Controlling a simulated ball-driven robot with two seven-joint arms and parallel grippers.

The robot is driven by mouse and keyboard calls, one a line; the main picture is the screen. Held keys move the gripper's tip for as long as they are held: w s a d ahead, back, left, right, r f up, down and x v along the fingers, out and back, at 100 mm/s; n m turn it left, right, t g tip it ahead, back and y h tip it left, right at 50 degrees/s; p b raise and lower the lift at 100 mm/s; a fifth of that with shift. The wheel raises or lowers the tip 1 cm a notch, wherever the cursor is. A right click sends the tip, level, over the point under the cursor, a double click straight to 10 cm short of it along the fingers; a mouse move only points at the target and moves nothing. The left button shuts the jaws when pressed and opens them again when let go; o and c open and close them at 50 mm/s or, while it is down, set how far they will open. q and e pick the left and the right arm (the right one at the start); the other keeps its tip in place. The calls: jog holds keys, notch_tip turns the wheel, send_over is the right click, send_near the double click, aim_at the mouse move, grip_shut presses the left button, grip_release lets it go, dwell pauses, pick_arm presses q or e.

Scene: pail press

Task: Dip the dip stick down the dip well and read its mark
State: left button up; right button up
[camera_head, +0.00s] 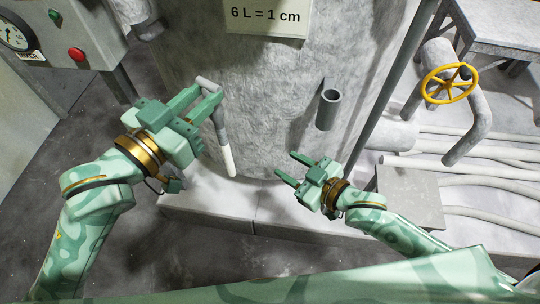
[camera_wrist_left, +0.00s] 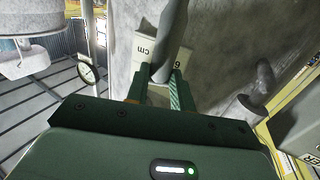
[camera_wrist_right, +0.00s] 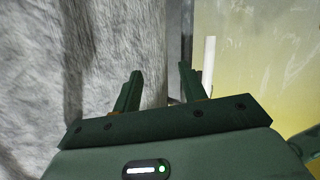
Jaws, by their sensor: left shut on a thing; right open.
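The dip stick (camera_head: 221,128) has a grey crossbar handle, a grey upper shaft and a white lower end. My left gripper (camera_head: 210,92) is shut on it near the top. It hangs slightly tilted, white end down, clear of the floor. In the left wrist view the grey shaft (camera_wrist_left: 172,35) runs up from between the fingers. The dip well (camera_head: 328,108) is a short, open-topped grey tube on the tank's side, right of the stick and apart from it. My right gripper (camera_head: 285,165) is open and empty below the well.
The big grey tank (camera_head: 270,75) fills the middle and bears a sign (camera_head: 266,16) reading "6 L = 1 cm". A gauge box (camera_head: 60,35) stands at the left. A yellow handwheel (camera_head: 447,83) and pipes are at the right. A pale plinth (camera_head: 210,210) runs below the tank.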

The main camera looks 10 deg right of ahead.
aim_at(222, 134)
jog(key=s+a+r+y, duration=0.2)
jog(key=s+a+r, duration=0.1)
jog(key=r, duration=0.4)
jog(key=s+a+r+y, duration=0.2)
jog(key=a+r, duration=0.1)
jog(key=r, duration=0.3)
jog(key=x, duration=1.2)
jog(key=shift+s+r, duration=0.15)
jog(key=shift+s, duration=0.05)
grip_shut()
pick_arm(q)
jog(key=o, duration=1)
